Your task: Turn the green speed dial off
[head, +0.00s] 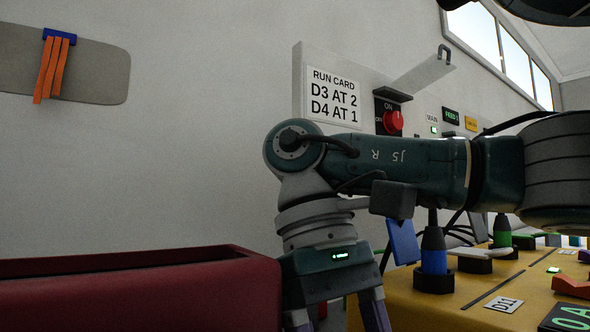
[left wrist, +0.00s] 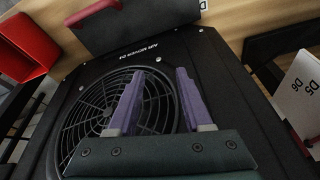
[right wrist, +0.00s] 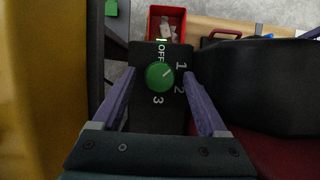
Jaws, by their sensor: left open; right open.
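The round green speed dial (right wrist: 160,76) shows in the right wrist view on a dark panel marked OFF, 1, 2 and 3. A pale mark on the dial points to the upper right, towards the 1. My right gripper (right wrist: 158,82) is open, with a purple finger on each side of the dial; I cannot tell whether they touch it. In the head view my right gripper (head: 340,318) points down beside the dark red box, its fingertips cut off by the frame edge.
In the head view a dark red box (head: 140,300) fills the lower left. A run card (head: 333,97) reads D3 AT 2, D4 AT 1. A red tray (right wrist: 166,25) lies beyond the dial.

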